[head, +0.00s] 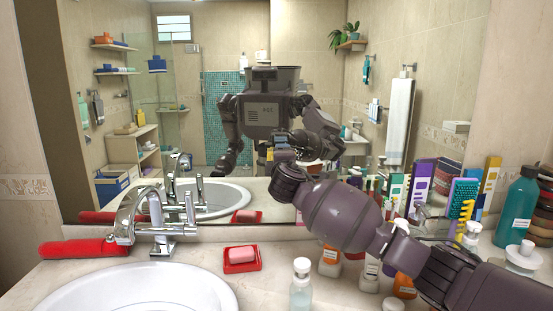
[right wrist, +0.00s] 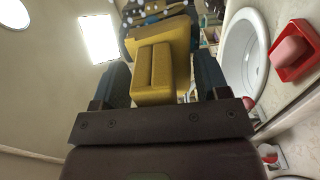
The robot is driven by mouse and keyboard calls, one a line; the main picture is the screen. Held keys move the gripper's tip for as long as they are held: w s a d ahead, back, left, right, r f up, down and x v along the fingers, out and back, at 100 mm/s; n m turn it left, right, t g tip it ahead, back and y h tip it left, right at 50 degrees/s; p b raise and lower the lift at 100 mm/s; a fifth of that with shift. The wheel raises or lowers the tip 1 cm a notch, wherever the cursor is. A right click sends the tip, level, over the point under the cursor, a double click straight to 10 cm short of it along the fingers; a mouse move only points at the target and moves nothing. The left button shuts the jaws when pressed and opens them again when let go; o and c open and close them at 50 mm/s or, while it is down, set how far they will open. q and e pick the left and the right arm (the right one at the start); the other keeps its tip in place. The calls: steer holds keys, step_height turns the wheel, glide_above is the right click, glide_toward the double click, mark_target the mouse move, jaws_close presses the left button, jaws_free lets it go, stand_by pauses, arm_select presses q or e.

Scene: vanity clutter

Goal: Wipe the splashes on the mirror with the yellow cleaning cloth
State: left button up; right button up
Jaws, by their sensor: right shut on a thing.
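The mirror (head: 300,90) fills the wall behind the counter and shows my reflection. My right arm reaches in from the lower right, and its gripper (head: 284,155) is close to the glass; the head view does not show whether it touches. In the right wrist view the right gripper (right wrist: 160,85) is shut on the yellow cleaning cloth (right wrist: 160,68), which is folded into a block between the fingers. White spots (right wrist: 152,14) beyond the cloth look like splashes on the mirror. I cannot make out splashes in the head view. My left gripper shows only as part of my reflection.
A chrome faucet (head: 160,222) and a sink (head: 135,292) are at the left, with a red rolled towel (head: 82,248) beside them. A red soap dish (head: 241,266) holds pink soap. Several bottles, including a teal one (head: 517,205), crowd the right counter under my arm.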

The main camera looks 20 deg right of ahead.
arm_select(q)
steer(key=shift+r, duration=0.35)
arm_select(e)
steer(key=shift+s+d, duration=0.15)
steer(key=shift+d, duration=0.3)
steer(key=shift+a+p, duration=0.1)
steer(key=shift+p, duration=1)
arm_select(q)
steer(key=shift+w+r, duration=0.25)
steer(key=shift+r, duration=1)
arm_select(e)
steer(key=shift+w+a, duration=0.35)
steer(key=shift+a, duration=0.45)
steer(key=shift+w+a, duration=0.3)
steer(key=shift+a, duration=0.5)
steer(key=shift+r, duration=0.1)
